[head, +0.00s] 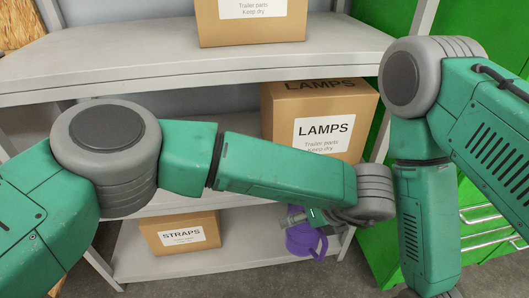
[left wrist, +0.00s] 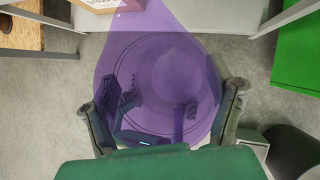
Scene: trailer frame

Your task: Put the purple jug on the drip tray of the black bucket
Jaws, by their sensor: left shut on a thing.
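The purple jug (head: 302,241) is at the lower middle of the head view, in front of the lower shelf and partly behind my left wrist. My left gripper (head: 306,216) is shut on it. In the left wrist view the purple jug (left wrist: 150,52) fills the middle, see-through, between the two fingers of my left gripper (left wrist: 168,108). The right arm comes down at the right of the head view, and its gripper is out of view.
A grey shelf rack (head: 150,55) stands ahead, holding a LAMPS box (head: 345,110), a STRAPS box (head: 180,233) and another box (head: 250,25) above. A green cabinet (head: 485,215) with drawers is at the right. Grey floor (left wrist: 45,110) shows below the jug.

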